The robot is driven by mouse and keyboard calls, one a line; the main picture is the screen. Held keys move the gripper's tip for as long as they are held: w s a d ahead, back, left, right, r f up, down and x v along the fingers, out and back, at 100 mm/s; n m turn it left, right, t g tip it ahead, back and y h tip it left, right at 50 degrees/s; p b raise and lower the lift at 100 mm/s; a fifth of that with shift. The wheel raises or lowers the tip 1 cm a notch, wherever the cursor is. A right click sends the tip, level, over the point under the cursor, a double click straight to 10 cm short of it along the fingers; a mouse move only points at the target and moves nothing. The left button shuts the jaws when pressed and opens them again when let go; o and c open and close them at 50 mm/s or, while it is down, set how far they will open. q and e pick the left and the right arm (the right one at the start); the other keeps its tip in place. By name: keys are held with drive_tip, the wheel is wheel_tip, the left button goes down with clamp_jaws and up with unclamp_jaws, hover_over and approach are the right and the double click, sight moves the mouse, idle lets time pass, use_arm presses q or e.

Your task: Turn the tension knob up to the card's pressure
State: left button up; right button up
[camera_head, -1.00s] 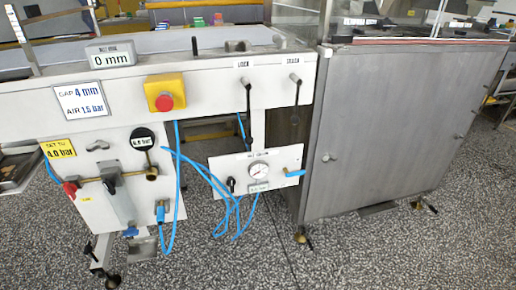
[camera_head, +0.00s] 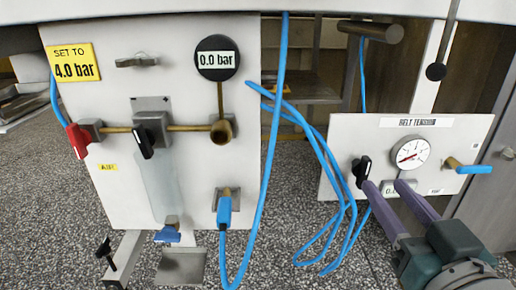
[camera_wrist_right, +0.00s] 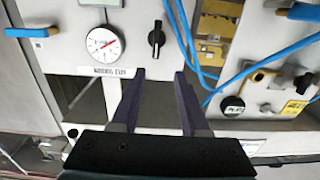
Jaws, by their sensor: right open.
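A black knob (camera_head: 361,169) with a white mark sits on the white belt tension panel (camera_head: 345,128); it also shows in the right wrist view (camera_wrist_right: 156,38). A round dial gauge (camera_head: 409,153) is beside it, with a small readout below, partly hidden by my fingers. A yellow card (camera_head: 73,64) on the left panel reads "SET TO 4.0 bar". My right gripper (camera_head: 384,186) is open and empty, its purple fingers just below the knob and gauge. In the wrist view the knob lies ahead of the fingertips (camera_wrist_right: 160,74), apparently apart from them. My left gripper is not in view.
The left panel (camera_head: 112,199) carries a round 0.0 bar display (camera_head: 217,58), a red-handled valve (camera_head: 78,140) and another black knob (camera_head: 145,142). Loose blue hoses (camera_head: 322,150) hang between the panels. A blue-handled lever (camera_head: 473,169) sticks out right of the gauge.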

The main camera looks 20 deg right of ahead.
sight(370, 163)
drive_tip(key=b+x, duration=0.1)
drive_tip(key=x, duration=0.2)
drive_tip(key=b+x, duration=0.1)
drive_tip(key=x, duration=0.2)
drive_tip(key=d+b+x, duration=0.1)
drive_tip(key=x, duration=0.2)
drive_tip(key=shift+f, duration=0.15)
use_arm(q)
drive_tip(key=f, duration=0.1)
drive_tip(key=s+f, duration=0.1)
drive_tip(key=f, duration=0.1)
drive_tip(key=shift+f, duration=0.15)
use_arm(e)
drive_tip(key=shift+a, duration=0.1)
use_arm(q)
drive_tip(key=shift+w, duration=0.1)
use_arm(e)
clamp_jaws()
